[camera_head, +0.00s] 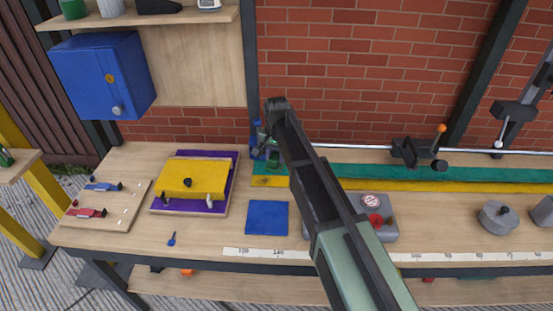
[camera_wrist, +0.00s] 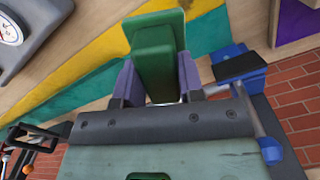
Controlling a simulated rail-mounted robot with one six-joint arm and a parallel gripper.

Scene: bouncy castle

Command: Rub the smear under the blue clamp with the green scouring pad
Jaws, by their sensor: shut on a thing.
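My gripper (camera_wrist: 158,82) is shut on the green scouring pad (camera_wrist: 155,45), a green block with a wider green part at its far end. In the head view, the pad (camera_head: 273,158) is partly hidden behind my arm, above the back of the workbench. A small blue clamp (camera_head: 103,187) lies on a wooden board (camera_head: 128,200) at the far left of the bench, behind a red clamp (camera_head: 87,212). My gripper is well to the right of this board. Pale marks show on the board; I cannot tell a smear under the blue clamp.
A yellow box (camera_head: 192,178) on a purple panel (camera_head: 232,165) stands between the board and my gripper. A blue tool (camera_wrist: 240,65) is close beside my gripper. A blue square (camera_head: 267,218) lies on the bench. A blue cabinet (camera_head: 85,75) hangs above.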

